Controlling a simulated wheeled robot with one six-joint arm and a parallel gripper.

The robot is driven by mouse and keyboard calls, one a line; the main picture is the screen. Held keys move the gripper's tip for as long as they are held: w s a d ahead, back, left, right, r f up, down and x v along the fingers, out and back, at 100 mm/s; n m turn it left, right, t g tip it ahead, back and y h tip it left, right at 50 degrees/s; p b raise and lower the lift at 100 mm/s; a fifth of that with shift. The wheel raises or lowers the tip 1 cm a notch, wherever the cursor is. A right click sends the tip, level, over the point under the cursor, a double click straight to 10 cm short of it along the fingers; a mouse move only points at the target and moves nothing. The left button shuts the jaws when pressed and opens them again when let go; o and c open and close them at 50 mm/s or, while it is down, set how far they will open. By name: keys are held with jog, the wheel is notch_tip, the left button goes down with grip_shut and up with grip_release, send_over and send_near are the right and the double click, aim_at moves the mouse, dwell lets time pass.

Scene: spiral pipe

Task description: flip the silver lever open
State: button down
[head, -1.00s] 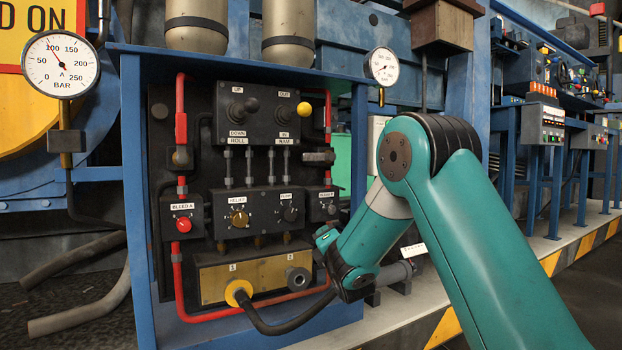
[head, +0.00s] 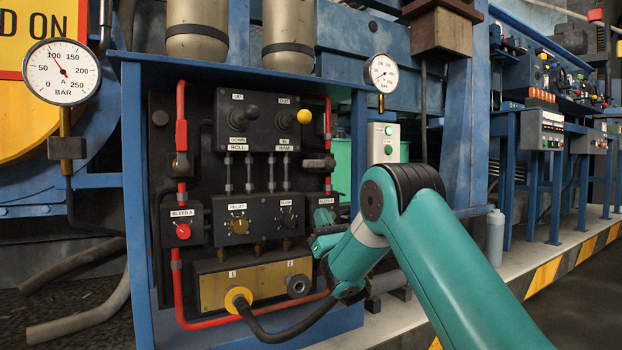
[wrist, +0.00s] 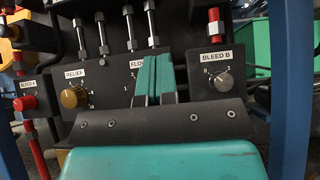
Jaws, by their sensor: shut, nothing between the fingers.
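A grey lever-like handle (head: 318,162) sits on the red pipe at the right of the panel, pointing roughly sideways. I cannot tell for sure that it is the silver lever. My gripper (head: 320,228) is below it, in front of the panel's lower right part. In the wrist view my gripper (wrist: 155,62) has its teal fingers together, empty, covering the FLOW knob and part of its label. The handle itself is not clearly visible in the wrist view.
The brass RELIEF knob (head: 239,226) and red BLEED A knob (head: 183,231) are to the left. A black hose (head: 270,327) hangs from a yellow fitting below. The blue frame post (wrist: 290,90) stands close on the right. Thin vertical pipes (wrist: 128,30) rise above the fingers.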

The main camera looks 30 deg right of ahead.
aim_at(319, 163)
jog(key=w+r+p, duration=0.1)
jog(key=r+p, duration=0.2)
jog(key=w+r+p, duration=0.2)
jog(key=r+p, duration=0.1)
jog(key=p, duration=0.1)
jog(key=w+r+p, duration=0.2)
jog(key=r+p, duration=0.1)
jog(key=p, duration=0.1)
jog(key=shift+w+r, duration=0.2)
jog(key=shift+d+r+m+h+b, duration=0.1)
jog(key=shift+d+m+h+b, duration=0.05)
jog(key=shift+m+h+b, duration=0.35)
